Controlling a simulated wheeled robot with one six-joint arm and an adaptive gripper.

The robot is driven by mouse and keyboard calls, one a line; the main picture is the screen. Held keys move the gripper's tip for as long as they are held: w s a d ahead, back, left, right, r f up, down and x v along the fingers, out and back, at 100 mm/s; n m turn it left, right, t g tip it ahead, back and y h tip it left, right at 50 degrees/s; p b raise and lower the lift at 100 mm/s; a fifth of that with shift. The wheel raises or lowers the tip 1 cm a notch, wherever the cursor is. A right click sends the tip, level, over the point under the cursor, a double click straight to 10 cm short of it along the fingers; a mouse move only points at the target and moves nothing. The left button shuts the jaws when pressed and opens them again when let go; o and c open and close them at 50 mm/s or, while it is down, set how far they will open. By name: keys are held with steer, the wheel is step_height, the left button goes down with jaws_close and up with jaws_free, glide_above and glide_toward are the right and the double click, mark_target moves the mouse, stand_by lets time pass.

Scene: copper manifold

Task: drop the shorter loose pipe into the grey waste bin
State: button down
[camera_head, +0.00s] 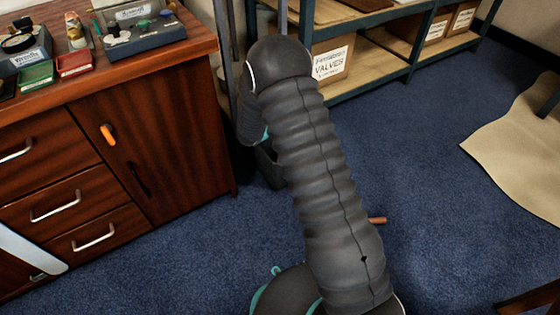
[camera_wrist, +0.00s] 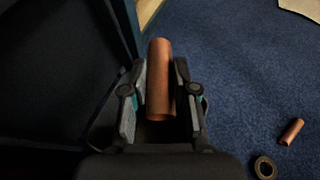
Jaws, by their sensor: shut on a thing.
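My gripper (camera_wrist: 160,65) is shut on a copper pipe (camera_wrist: 160,85), which stands lengthwise between the two fingers in the wrist view. In the head view my arm hides most of the gripper and the held pipe. A second copper pipe (camera_wrist: 292,131) lies on the carpet at the right of the wrist view; a copper end (camera_head: 377,220) shows beside my arm in the head view. A dark grey bin-like thing (camera_head: 269,168) stands on the floor by the cabinet, partly behind my arm. A large dark surface (camera_wrist: 50,70) fills the wrist view's left; I cannot tell whether it is the bin.
A wooden cabinet (camera_head: 170,150) with trays on top stands at the left. A shelf (camera_head: 372,82) with cardboard boxes is at the back. A dark ring (camera_wrist: 265,168) lies near the floor pipe. A beige sheet (camera_head: 520,150) covers carpet at right. Blue carpet between is mostly clear.

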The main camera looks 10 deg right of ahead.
steer(key=shift+w+a+r, duration=0.25)
steer(key=shift+w+a, duration=0.05)
steer(key=shift+a, duration=0.25)
steer(key=shift+a+f+n+t+y, duration=0.1)
steer(key=shift+f+n+t+y, duration=0.3)
steer(key=shift+f+n, duration=0.15)
step_height(320, 180, down, 6)
steer(key=shift+r+b, duration=0.2)
steer(key=shift+b, duration=1)
steer(key=c, duration=0.8)
jaws_free()
steer(key=v, duration=1.2)
steer(key=shift+r, duration=0.1)
